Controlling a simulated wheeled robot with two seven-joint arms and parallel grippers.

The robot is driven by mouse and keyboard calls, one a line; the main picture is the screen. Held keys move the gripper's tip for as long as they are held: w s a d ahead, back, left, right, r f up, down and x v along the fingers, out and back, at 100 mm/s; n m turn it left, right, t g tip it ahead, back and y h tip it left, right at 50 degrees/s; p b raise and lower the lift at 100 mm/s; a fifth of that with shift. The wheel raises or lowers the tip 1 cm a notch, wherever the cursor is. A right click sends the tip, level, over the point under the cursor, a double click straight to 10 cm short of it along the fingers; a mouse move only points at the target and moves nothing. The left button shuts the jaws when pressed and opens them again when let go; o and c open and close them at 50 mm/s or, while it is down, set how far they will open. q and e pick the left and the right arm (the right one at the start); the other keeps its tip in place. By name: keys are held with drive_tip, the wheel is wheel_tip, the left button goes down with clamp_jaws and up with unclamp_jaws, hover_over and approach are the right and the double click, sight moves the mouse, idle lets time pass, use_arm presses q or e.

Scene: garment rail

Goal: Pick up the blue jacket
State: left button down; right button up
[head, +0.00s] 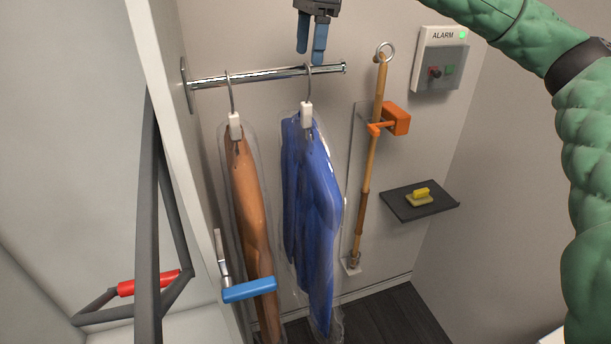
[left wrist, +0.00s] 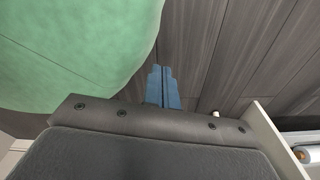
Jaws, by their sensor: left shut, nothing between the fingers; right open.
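The blue jacket (head: 312,190) hangs in a clear cover from a metal hanger on the rail (head: 265,76), to the right of a brown garment (head: 248,195) in a similar cover. My right gripper (head: 311,55), with blue fingers, is at the top of the head view, at the jacket's hanger hook (head: 308,84) near the rail. Its fingers are apart; I cannot tell whether the hook is between them. My left gripper (left wrist: 164,75) shows in the left wrist view with its blue fingers together and empty, above a dark wood floor. It is not seen in the head view.
A wooden pole (head: 371,150) in an orange clamp (head: 396,118) stands right of the jacket. Further right are an alarm box (head: 440,60) and a dark shelf (head: 420,207) with a yellow item. A door edge with a blue-handled lever (head: 249,289) stands at left.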

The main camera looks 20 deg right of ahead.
sight(308, 64)
drive_tip(key=shift+s+f+p, duration=0.25)
drive_tip(key=shift+s+p, duration=0.1)
drive_tip(key=shift+p, duration=0.45)
wheel_tip(308, 64, down, 3)
drive_tip(key=shift+w+a+r+p, duration=0.1)
drive_tip(key=shift+a+r+p, duration=0.05)
drive_tip(key=shift+p, duration=0.55)
drive_tip(key=shift+w+f, duration=0.1)
drive_tip(key=shift+f, duration=0.25)
use_arm(q)
drive_tip(key=s+r, duration=0.2)
drive_tip(key=r, duration=0.1)
drive_tip(key=shift+s+a, duration=0.1)
drive_tip(key=shift+a, duration=0.1)
use_arm(e)
drive_tip(key=shift+a+r, duration=0.1)
drive_tip(key=shift+s, duration=0.2)
drive_tip(key=c, duration=0.4)
drive_tip(key=shift+w, duration=0.1)
clamp_jaws()
